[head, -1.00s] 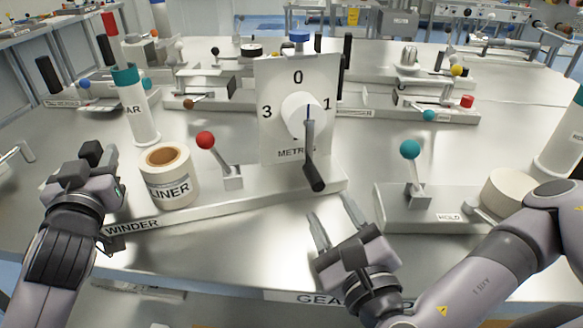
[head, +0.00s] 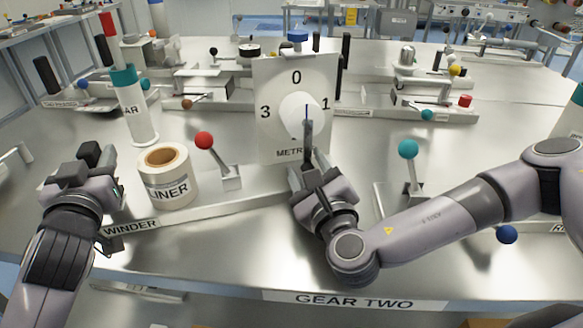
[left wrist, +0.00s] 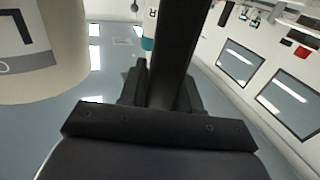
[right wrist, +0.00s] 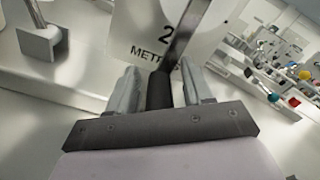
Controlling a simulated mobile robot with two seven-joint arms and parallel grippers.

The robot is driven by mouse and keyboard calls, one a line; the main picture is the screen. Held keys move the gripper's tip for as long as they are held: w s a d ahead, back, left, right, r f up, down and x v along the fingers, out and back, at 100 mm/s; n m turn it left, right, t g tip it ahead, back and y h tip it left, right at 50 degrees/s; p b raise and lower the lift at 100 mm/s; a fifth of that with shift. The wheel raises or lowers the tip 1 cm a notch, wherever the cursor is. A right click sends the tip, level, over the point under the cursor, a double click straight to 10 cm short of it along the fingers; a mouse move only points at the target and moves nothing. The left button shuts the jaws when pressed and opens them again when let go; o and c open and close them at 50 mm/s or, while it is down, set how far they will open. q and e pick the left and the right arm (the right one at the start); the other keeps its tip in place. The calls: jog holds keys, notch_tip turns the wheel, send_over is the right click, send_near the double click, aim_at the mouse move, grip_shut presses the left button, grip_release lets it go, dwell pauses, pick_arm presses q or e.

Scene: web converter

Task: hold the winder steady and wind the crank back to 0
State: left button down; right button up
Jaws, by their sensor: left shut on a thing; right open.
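The winder base (head: 240,203) carries a white dial plate (head: 265,85) marked 0 at top, 1 at right and 3 at left; a 2 shows low on it in the right wrist view (right wrist: 165,38). The crank arm (head: 307,130) hangs down from the white hub (head: 296,116), its black handle (right wrist: 160,90) at the lower end. My right gripper (head: 309,168) is open, with its fingers on either side of that handle. My left gripper (head: 93,168) is shut on a dark upright grip (left wrist: 175,60) at the winder's left end, mostly hidden in the head view.
A liner roll (head: 167,180) and a red-knobbed lever (head: 204,141) stand on the winder between my grippers. A teal-knobbed lever (head: 408,150) stands to the right, close to my right arm. A white, teal-capped jar (head: 139,115) is behind.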

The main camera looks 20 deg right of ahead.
grip_shut()
jog(key=shift+f, duration=0.1)
